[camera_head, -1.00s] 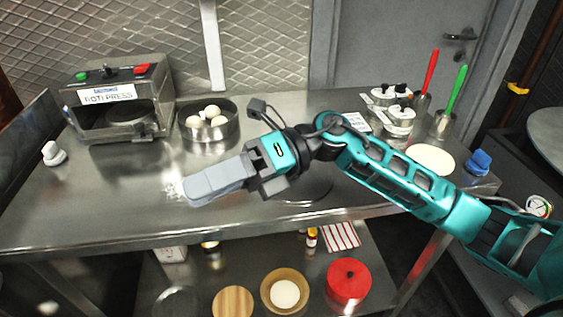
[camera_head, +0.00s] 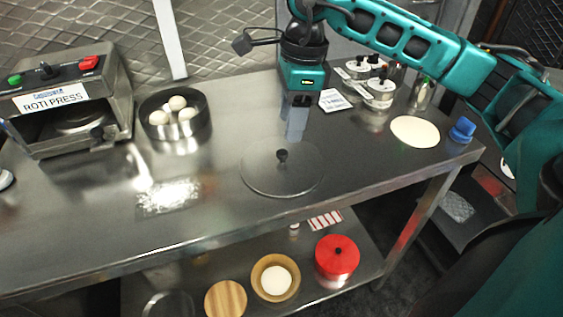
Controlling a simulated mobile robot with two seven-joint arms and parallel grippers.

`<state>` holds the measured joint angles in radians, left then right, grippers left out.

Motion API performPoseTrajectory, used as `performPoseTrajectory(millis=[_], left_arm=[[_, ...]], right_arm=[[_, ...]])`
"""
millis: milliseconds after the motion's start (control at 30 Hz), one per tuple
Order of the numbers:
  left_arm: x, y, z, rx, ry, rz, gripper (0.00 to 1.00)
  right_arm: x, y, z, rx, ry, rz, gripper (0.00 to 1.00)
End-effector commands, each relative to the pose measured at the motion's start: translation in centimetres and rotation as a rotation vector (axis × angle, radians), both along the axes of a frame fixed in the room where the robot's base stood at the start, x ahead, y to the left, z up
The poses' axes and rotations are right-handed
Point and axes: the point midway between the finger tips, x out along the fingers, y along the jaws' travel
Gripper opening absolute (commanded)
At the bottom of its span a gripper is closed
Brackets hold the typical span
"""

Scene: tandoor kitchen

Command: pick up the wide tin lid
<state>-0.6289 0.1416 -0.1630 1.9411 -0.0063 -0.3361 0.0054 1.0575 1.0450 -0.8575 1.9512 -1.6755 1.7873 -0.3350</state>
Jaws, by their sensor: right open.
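The wide tin lid (camera_head: 262,178) lies flat on the steel counter, a grey, shiny disc with a small dark knob (camera_head: 282,156) standing up at its middle. My right gripper (camera_head: 294,136) points down above and just behind the knob, apart from it as far as I can tell. Its fingers are seen nearly edge-on and nothing shows between them. My left gripper is out of the view.
A roti press (camera_head: 70,97) stands at the left, with a round tin (camera_head: 177,138) of dough balls beside it. A spice holder (camera_head: 378,90), a pale flat round (camera_head: 415,132) and a blue object (camera_head: 462,130) are at the right. The front counter left of the lid has a floury patch (camera_head: 168,197).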

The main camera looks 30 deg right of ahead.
Motion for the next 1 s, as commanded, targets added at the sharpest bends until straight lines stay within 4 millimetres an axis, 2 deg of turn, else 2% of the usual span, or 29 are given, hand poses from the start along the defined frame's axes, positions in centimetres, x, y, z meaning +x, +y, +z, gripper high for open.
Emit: performPoseTrajectory(millis=[100,267,533,867,1000], left_arm=[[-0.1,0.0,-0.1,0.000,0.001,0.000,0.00],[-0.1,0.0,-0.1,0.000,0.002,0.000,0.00],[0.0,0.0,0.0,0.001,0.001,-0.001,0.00],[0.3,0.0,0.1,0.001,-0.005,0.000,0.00],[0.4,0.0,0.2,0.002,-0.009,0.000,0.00]], right_arm=[[0.1,0.2,-1.4,0.000,0.001,0.000,0.53],[0.2,0.4,-2.4,0.002,0.002,0.001,0.53],[0.6,1.1,-6.3,0.003,0.003,0.001,0.53],[0.7,1.2,-6.9,0.003,0.000,0.001,0.53],[0.7,1.2,-6.9,0.003,0.000,0.001,0.40]])
